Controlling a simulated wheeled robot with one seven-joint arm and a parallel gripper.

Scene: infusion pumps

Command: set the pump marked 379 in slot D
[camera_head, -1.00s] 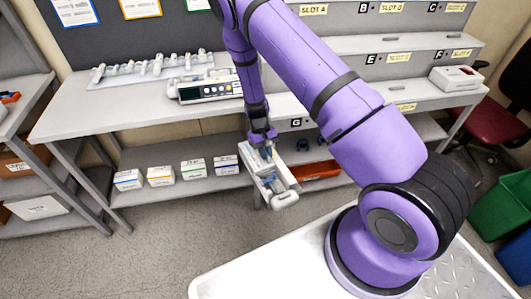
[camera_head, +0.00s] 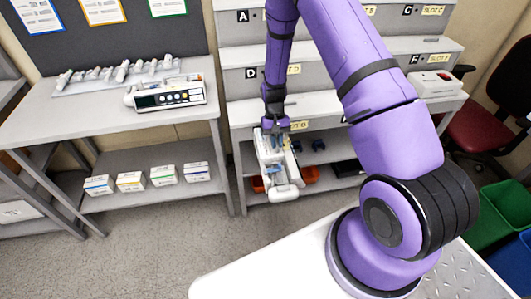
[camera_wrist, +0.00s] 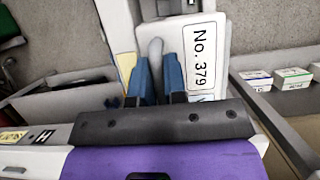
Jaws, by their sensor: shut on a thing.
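My gripper (camera_head: 276,140) is shut on a white pump (camera_head: 285,191). The pump hangs below it, tilted, in front of the rack. In the wrist view, the pump's label (camera_wrist: 202,57) reads "No. 379", and the blue fingers (camera_wrist: 158,80) close on a grey handle-like part beside the label. Slot D is marked by a black D sign (camera_head: 252,73) and a yellow label (camera_head: 294,69) on the rack's middle tier. My arm hides part of that tier, and the held pump is in front of and below it.
Another pump (camera_head: 168,97) with a dark screen lies on the left table (camera_head: 90,124). A white device (camera_head: 435,85) stands at the right under the F sign. Small boxes (camera_head: 131,181) line the lower shelf. Red chair (camera_head: 480,130) and bins stand at the right.

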